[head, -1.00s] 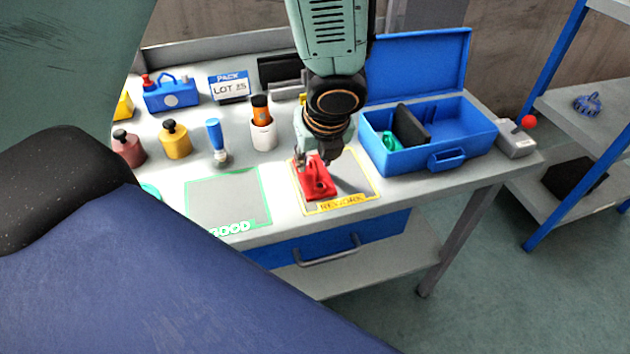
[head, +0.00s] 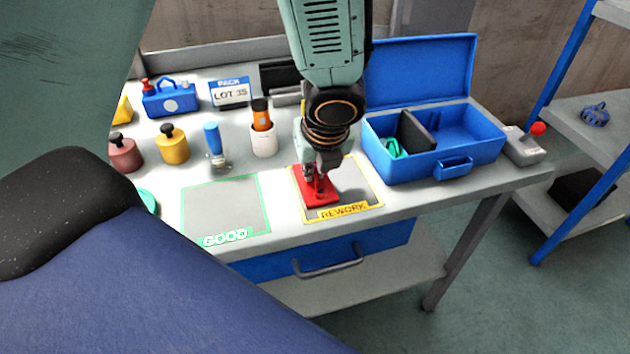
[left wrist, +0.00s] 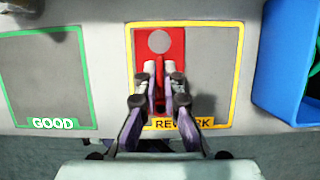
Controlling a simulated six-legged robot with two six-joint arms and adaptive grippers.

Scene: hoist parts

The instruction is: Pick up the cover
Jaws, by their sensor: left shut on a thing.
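The red cover (head: 320,199) is a flat plate with a raised middle part. It lies inside the yellow-outlined REWORK area (head: 366,203) on the bench. It also shows in the left wrist view (left wrist: 159,42), with a pale round spot at its far end. My left gripper (head: 318,178) points down over the cover and is shut on its raised middle part, which its fingers partly hide. The fingers (left wrist: 161,82) show on both sides of that part in the left wrist view. The plate appears to rest on the bench. My right gripper is not in view.
The green-outlined GOOD area (head: 224,205) is empty, left of the cover. An open blue box (head: 400,168) stands close on the right. A white cup with an orange-handled tool (head: 263,138), a blue-handled tool (head: 213,145) and weights (head: 172,147) stand behind.

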